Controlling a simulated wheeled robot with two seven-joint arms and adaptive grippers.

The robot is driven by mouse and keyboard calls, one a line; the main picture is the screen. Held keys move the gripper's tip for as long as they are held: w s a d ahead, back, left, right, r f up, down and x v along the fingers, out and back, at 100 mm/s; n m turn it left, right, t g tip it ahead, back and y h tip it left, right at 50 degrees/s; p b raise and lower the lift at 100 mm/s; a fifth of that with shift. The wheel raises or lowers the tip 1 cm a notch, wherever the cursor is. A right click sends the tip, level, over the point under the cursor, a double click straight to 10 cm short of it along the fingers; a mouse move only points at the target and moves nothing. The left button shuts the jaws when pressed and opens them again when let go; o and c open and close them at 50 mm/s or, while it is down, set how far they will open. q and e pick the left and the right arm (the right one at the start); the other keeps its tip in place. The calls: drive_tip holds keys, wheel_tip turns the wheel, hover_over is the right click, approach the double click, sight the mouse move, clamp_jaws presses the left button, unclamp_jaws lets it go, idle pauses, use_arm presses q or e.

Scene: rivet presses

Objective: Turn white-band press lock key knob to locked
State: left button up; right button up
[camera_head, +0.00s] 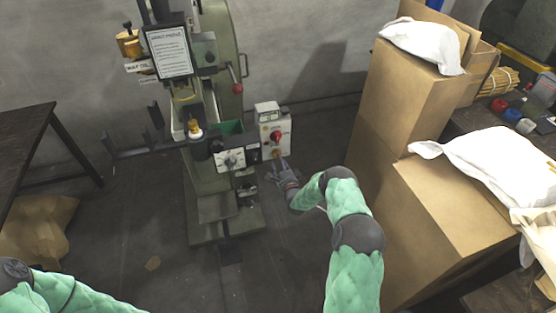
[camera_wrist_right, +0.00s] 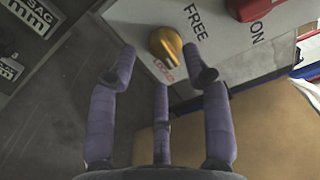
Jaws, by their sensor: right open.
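The rivet press (camera_head: 222,190) stands left of centre in the head view, with a pale control box (camera_head: 275,128) on its right side. In the right wrist view a gold key knob (camera_wrist_right: 165,45) sits on the panel face between a "FREE" label and a red "LOCKED" label. My right gripper (camera_head: 277,169) is at the lower part of the box. Its purple fingers (camera_wrist_right: 160,75) are spread open and empty, with the knob just beyond and between the tips. My left gripper is out of view; only my left arm shows.
A red control (camera_wrist_right: 250,8) beside an "ON" label is near the knob. Tall cardboard boxes (camera_head: 430,190) with white bags stand to the right of my right arm. A dark table (camera_head: 25,130) stands at the left. The floor left of my right arm is mostly clear.

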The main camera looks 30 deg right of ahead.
drive_tip(key=v, duration=0.9)
drive_tip(key=s+a+f+n+g+y+p, duration=0.2)
drive_tip(key=s+a+f+n+g+y, duration=0.15)
drive_tip(key=a, duration=0.55)
drive_tip(key=s+a+f+n+g+y+p, duration=0.2)
drive_tip(key=s+a+n+g, duration=0.25)
drive_tip(key=a, duration=0.45)
drive_tip(key=s+a+r+n+g+y+p, duration=0.1)
drive_tip(key=s+a+n+g, duration=0.3)
drive_tip(key=s, duration=0.8)
drive_tip(key=s+a+r+n+g+y+p, duration=0.2)
drive_tip(key=s+a+n+g, duration=0.3)
drive_tip(key=s+a, duration=0.4)
drive_tip(key=s+r+n, duration=0.1)
drive_tip(key=s, duration=0.2)
drive_tip(key=shift+s+a+r, duration=0.25)
drive_tip(key=shift+s+a, duration=0.05)
